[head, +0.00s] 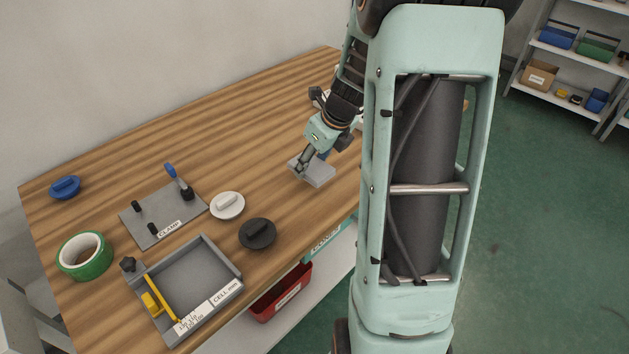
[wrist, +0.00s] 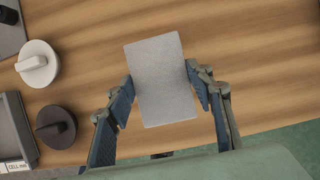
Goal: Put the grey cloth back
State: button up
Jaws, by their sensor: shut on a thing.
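The grey cloth (wrist: 158,85) is a flat, light grey rectangle between the fingers of my gripper (wrist: 160,92) in the wrist view. Both blue finger pads press on its long sides, near its lower half. In the head view the cloth (head: 318,175) shows under my gripper (head: 302,166), over the right part of the wooden table (head: 250,115). I cannot tell whether it touches the table or hangs just above it. The far finger is partly hidden in the head view.
Left of the cloth are a white knobbed disc (head: 227,206), a black knobbed disc (head: 257,234) and the clamp plate (head: 150,222). A grey tray (head: 233,262), a green tape roll (head: 86,256) and a blue knobbed disc (head: 65,188) stand further left. The table's back middle is clear.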

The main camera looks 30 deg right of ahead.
aim_at(315, 171)
jog(key=shift+w+d+f+b, duration=0.2)
jog(key=shift+d+f+b, duration=0.2)
jog(key=shift+f, duration=0.2)
notch_tip(315, 171, down, 3)
jog(key=b, duration=0.3)
jog(key=shift+w+d+f, duration=0.1)
jog(key=shift+f, duration=0.2)
jog(key=o, duration=1.1)
jog(key=shift+r, duration=0.1)
jog(key=shift+r, duration=0.2)
jog(key=p+v, duration=0.2)
jog(key=v, duration=0.9)
jog(key=shift+r+p, duration=0.4)
